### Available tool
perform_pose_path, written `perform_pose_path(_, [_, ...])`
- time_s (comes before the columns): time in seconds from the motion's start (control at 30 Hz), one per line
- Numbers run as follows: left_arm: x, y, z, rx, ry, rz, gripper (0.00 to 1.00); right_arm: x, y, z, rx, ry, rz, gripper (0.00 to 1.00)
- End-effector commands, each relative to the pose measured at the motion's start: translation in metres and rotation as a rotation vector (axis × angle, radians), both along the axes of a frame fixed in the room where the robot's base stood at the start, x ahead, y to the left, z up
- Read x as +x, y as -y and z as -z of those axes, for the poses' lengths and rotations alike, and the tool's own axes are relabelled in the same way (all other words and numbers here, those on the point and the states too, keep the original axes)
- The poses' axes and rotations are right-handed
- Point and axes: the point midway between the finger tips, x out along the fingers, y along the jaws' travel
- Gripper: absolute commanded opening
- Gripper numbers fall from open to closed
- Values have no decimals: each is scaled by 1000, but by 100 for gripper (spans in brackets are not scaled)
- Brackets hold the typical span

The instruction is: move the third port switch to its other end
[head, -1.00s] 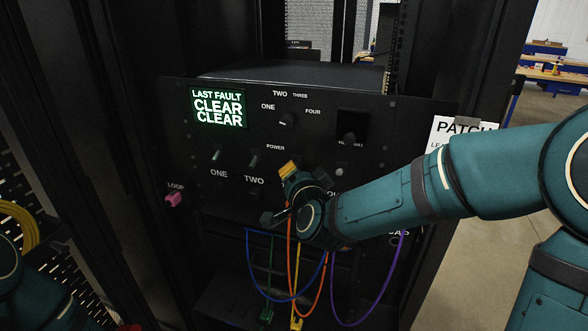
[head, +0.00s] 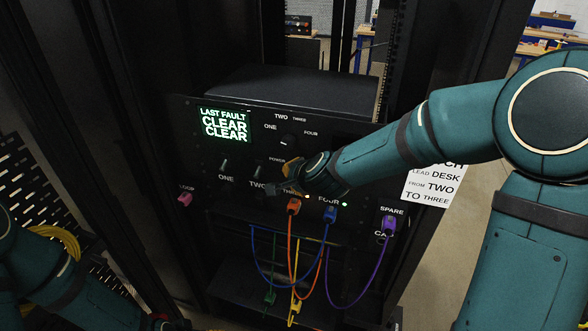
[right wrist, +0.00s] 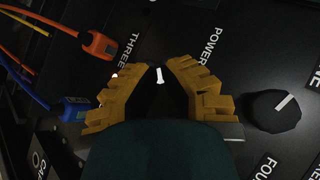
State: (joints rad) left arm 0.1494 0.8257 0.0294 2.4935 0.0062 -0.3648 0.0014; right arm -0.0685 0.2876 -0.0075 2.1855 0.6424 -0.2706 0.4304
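The third port switch shows in the right wrist view as a small toggle with a white tip (right wrist: 160,76), beside the THREE label. In the head view my right gripper hides it. My right gripper (head: 283,183) is at the panel, just right of the second switch (head: 258,171). In the right wrist view its yellow fingers (right wrist: 159,67) stand apart, one on each side of the toggle, with dark gaps between; contact is not visible. The first switch (head: 224,166) is left of the second. My left arm shows at the lower left; its fingers are out of view.
Below the switches, an orange plug (head: 294,206) and a blue plug (head: 330,214) carry hanging cables. A purple plug (head: 389,224) is at SPARE and a pink plug (head: 185,199) at LOOP. A rotary knob (right wrist: 273,110) is close to the gripper. The screen (head: 224,125) reads CLEAR.

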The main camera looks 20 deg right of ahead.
Motion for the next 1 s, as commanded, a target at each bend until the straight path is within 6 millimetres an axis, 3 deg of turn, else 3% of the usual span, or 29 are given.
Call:
perform_pose_path(0.6, [0,-1,-9,-1,0,-1,55,2,3,-2,16,-22,6,0])
perform_pose_path(0.7, [0,-1,-9,-1,0,-1,55,2,3,-2,17,-23,5,41])
perform_pose_path(1.0, [0,-1,-9,-1,0,-2,55,2,2,-2,17,-22,4,42])
